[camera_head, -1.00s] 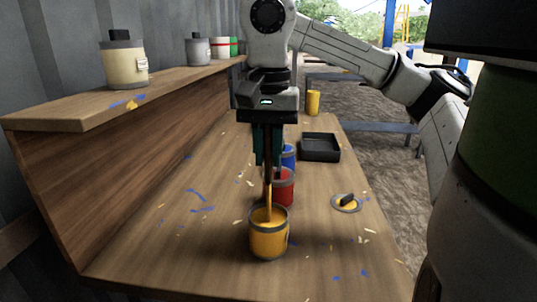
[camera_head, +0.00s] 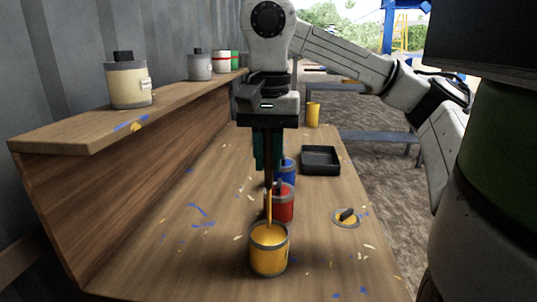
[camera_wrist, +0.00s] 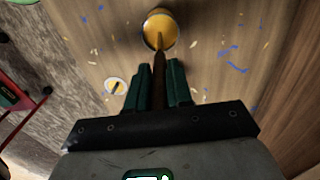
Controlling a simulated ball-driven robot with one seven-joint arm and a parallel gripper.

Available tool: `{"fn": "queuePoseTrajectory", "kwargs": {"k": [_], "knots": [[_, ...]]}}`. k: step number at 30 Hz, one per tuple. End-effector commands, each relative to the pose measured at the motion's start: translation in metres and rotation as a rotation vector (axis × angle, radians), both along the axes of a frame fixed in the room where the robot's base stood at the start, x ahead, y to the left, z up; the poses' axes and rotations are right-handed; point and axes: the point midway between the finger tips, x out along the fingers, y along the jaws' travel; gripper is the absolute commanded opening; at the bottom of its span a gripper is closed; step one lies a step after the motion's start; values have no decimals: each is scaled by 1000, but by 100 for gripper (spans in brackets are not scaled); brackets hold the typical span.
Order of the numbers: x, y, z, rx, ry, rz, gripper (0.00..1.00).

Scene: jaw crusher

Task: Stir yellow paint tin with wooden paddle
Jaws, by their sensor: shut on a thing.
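The yellow paint tin (camera_head: 269,256) stands upright and open near the front of the bench, with yellow paint showing at its top. It also shows in the wrist view (camera_wrist: 152,36). My gripper (camera_head: 268,165) is above and slightly behind it, its green fingers pointing down. The gripper is shut on the wooden paddle (camera_head: 269,205), which hangs nearly upright. The paddle's yellow-coated lower end reaches the tin's mouth; in the wrist view the paddle (camera_wrist: 159,62) runs from between the fingers to the tin. How deep the tip sits is hidden.
A red tin (camera_head: 283,203) and a blue tin (camera_head: 287,171) stand close behind the yellow tin. A lid with yellow paint (camera_head: 345,218) lies to the right, and a black tray (camera_head: 321,160) farther back. A raised shelf (camera_head: 100,131) with containers borders the left.

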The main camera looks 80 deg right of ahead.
Motion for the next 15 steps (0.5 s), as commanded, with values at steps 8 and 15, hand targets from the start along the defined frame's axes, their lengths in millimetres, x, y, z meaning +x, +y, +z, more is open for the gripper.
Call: {"fn": "queuePoseTrajectory", "kwargs": {"k": [8, 15], "knots": [[0, 0, 23, 0, 0, 0, 0], [0, 0, 45, 1, 0, 0, 0]]}}
